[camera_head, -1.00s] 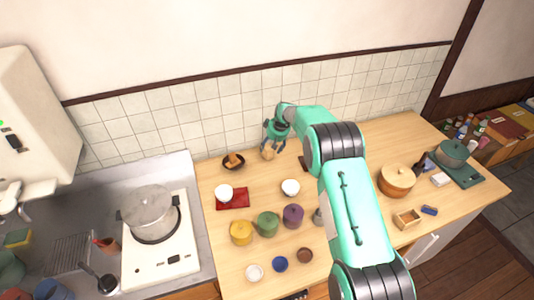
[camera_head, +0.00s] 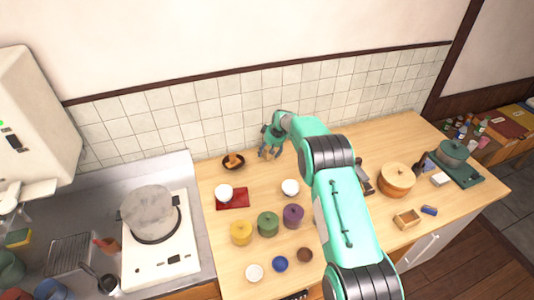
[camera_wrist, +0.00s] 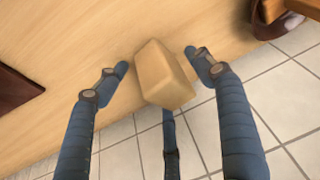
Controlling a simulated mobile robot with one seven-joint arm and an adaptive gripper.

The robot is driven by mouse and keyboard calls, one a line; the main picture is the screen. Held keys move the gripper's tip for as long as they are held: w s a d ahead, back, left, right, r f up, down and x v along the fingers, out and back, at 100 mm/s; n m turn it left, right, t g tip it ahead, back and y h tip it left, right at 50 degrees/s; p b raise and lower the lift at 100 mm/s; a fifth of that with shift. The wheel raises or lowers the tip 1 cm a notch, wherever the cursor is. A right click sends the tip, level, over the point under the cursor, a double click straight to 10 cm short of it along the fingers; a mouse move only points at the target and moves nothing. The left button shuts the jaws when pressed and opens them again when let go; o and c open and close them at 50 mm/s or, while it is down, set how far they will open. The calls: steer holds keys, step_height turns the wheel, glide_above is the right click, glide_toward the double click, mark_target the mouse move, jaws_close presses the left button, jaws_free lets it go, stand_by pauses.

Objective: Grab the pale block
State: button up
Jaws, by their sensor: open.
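The pale block (camera_wrist: 163,75) is a light tan wooden block on the counter close to the tiled wall. In the wrist view it lies between the fingertips of my gripper (camera_wrist: 156,61), with one finger on each side and a third finger partly hidden behind it. Small gaps show between the block and the two side fingers. In the head view my gripper (camera_head: 270,152) is at the back of the counter, pointing down, and its fingers mostly hide the block.
A dark bowl (camera_head: 233,167) with brown contents stands just left of my gripper; a red tray (camera_head: 240,203) is nearer the front. A white bowl (camera_head: 290,187) and several coloured pots stand in front. The tiled wall (camera_head: 225,125) is close behind. A dark flat thing (camera_wrist: 15,98) lies to one side.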

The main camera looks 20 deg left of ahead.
mark_target(268, 147)
steer(key=shift+c, duration=0.5)
steer(key=c, duration=1.2)
steer(key=shift+c, duration=0.2)
steer(key=shift+r, duration=0.2)
steer(key=shift+r, duration=0.45)
steer(key=shift+v, duration=1.25)
steer(key=s+d, duration=0.2)
steer(key=s, duration=0.2)
steer(key=s+d+r, duration=0.1)
steer(key=s+d, duration=0.2)
steer(key=s, duration=0.1)
steer(key=s+d, duration=0.3)
steer(key=s, duration=0.1)
steer(key=shift+s+d+r+b, duration=0.2)
steer(key=shift+s+r+b, duration=0.05)
steer(key=shift+b, duration=0.05)
